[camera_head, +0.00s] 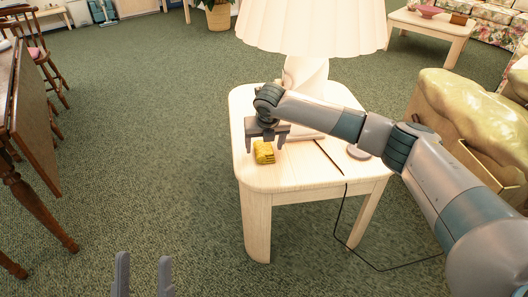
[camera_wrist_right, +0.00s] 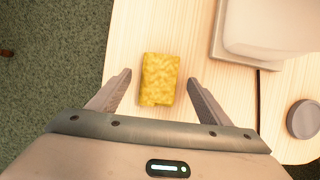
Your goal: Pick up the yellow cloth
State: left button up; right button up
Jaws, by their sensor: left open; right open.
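The yellow cloth (camera_head: 264,152) is a small folded block lying on the pale wooden side table (camera_head: 300,181), near its left edge. My right gripper (camera_head: 266,144) is open just above the cloth. In the right wrist view the cloth (camera_wrist_right: 159,79) lies between and slightly beyond the open fingertips of the right gripper (camera_wrist_right: 160,76), with a gap on both sides. No contact shows. My left gripper (camera_head: 143,274) is open and empty at the bottom of the head view, over the carpet, away from the table.
A large lamp (camera_head: 306,75) with a white shade stands on the table behind the cloth. A grey round object (camera_head: 359,153) and a dark cord (camera_head: 329,157) lie to the right. A sofa (camera_head: 465,110) stands right of the table. Open carpet (camera_head: 170,150) lies left.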

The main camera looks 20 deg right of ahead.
aim_at(264, 148)
pick_arm(q)
jog(key=shift+r+p, duration=0.65)
jog(key=shift+p, duration=0.05)
pick_arm(e)
jog(key=shift+f, duration=0.25)
dwell(0.5)
jog(key=c, duration=1.1)
pick_arm(q)
jog(key=shift+f, duration=0.1)
